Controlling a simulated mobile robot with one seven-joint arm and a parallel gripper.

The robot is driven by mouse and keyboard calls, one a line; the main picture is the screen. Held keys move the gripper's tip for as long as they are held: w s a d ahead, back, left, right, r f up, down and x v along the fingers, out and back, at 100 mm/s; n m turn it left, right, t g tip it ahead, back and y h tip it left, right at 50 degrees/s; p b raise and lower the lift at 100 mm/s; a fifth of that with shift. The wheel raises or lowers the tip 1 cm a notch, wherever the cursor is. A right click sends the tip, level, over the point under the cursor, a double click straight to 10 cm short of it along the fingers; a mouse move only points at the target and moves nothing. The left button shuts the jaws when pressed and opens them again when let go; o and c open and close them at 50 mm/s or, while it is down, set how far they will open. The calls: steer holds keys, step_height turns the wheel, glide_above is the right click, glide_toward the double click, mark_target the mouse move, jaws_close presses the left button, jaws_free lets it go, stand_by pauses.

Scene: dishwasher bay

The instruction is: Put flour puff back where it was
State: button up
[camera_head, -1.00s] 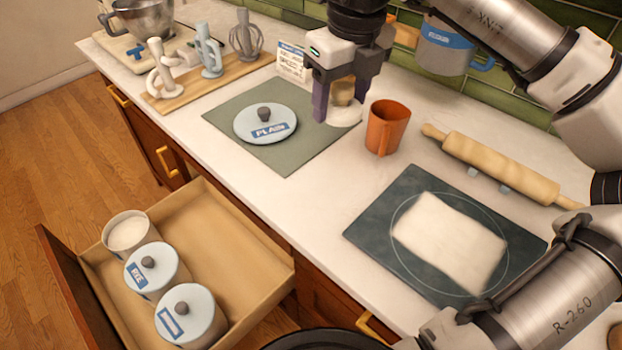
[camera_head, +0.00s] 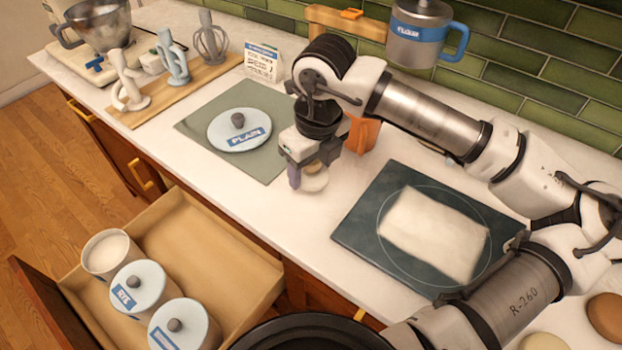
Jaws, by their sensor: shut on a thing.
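My gripper (camera_head: 306,172) is shut on the flour puff (camera_head: 315,184), a pale round pad with a tan handle. It holds the puff over the white counter, just right of the green mat (camera_head: 205,118); whether the puff touches the counter is unclear. A pale blue lid labelled PLAIN (camera_head: 262,135) lies on the mat. The open drawer (camera_head: 205,240) holds an uncovered canister of white flour (camera_head: 107,253) and two lidded canisters, one labelled RYE (camera_head: 137,286) and one in front (camera_head: 183,326). The orange cup (camera_head: 365,136) stands behind my gripper, partly hidden.
A dark board with a sheet of dough (camera_head: 433,233) lies to the right. A wooden board with whisk-like tools (camera_head: 165,93), a mixer bowl (camera_head: 98,25) and a small card (camera_head: 263,62) stand at the back left. A sifter (camera_head: 420,35) hangs at the back. The drawer's right side is empty.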

mark_target(317, 163)
step_height(317, 163, down, 5)
steer(key=shift+f+p, duration=0.2)
steer(key=shift+p, duration=0.25)
steer(key=shift+f+b, duration=0.25)
steer(key=shift+b, duration=0.1)
steer(key=o, duration=0.9)
steer(key=shift+r, duration=0.1)
steer(key=shift+r+p, duration=0.3)
steer(key=shift+p, duration=0.2)
steer(key=r, duration=0.4)
steer(key=r+b, duration=0.1)
steer(key=r, duration=0.2)
steer(key=s+d+r+b, duration=0.1)
steer(key=r, duration=0.3)
steer(key=shift+r, duration=0.3)
